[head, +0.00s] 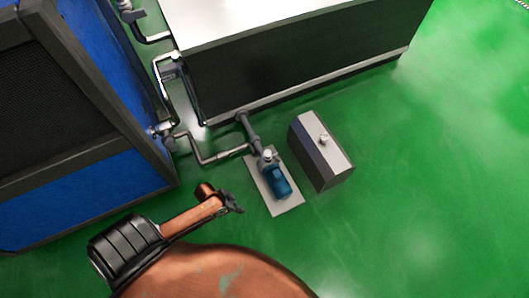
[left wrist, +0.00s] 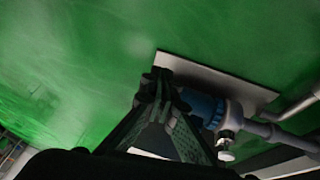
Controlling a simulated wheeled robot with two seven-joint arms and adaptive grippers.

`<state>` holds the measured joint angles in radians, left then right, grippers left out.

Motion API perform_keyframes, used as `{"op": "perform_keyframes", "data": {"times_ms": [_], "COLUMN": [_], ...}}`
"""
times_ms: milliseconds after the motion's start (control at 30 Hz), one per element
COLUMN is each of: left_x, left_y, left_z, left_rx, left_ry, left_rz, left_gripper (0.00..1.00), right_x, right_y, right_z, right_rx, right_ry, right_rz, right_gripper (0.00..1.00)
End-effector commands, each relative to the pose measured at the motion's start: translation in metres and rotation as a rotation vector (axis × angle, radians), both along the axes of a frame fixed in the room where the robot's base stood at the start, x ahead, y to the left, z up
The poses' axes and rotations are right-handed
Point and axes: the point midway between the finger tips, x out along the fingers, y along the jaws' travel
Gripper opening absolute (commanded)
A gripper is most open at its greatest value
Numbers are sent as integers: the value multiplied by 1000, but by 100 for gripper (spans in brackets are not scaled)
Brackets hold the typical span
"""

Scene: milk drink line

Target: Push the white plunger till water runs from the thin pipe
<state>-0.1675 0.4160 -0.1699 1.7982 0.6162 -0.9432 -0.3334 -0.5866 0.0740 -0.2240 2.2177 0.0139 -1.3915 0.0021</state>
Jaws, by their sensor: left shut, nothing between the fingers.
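A blue pump (head: 277,182) lies on a pale base plate (head: 290,207) on the floor. A small white plunger-like knob (head: 267,154) stands at its pipe end; it also shows in the left wrist view (left wrist: 226,155). A thin bent pipe (head: 207,161) runs left from the pump; I see no water at it. My left gripper (head: 238,207) is shut and empty, left of the base plate and apart from the knob in the head view. Its fingers (left wrist: 157,78) partly cover the pump in the left wrist view. My right gripper is not in view.
A grey box (head: 334,150) with a small pale knob on top stands right of the pump. A large dark tank (head: 290,65) is behind, and a blue and black machine (head: 80,110) stands left. The green floor at right is clear.

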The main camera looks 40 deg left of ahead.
Motion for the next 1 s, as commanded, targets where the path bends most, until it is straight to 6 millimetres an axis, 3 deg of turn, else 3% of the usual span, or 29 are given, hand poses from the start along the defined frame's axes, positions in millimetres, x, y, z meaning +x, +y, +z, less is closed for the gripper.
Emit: {"op": "perform_keyframes", "data": {"times_ms": [33, 100, 200, 300, 400, 500, 933, 1000], "left_x": [49, 106, 172, 213, 234, 241, 243, 247], "left_y": [27, 58, 99, 128, 144, 149, 147, 145], "left_z": [6, 19, 45, 67, 80, 85, 81, 76], "left_rx": [0, -10, -9, -5, -1, -1, -2, -3], "left_ry": [-75, -176, -297, -379, -423, -438, -438, -436], "left_rz": [-12, -6, 20, 48, 66, 73, 74, 74], "left_gripper": [0, 0, 0, 0, 0, 0, 0, 0], "right_x": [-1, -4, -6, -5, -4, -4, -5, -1], "right_y": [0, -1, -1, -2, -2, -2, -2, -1], "right_z": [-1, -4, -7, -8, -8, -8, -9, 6], "right_rx": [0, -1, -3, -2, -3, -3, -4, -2], "right_ry": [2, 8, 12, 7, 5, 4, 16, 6], "right_rz": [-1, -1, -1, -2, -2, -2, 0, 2], "right_gripper": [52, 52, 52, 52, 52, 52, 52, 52]}}
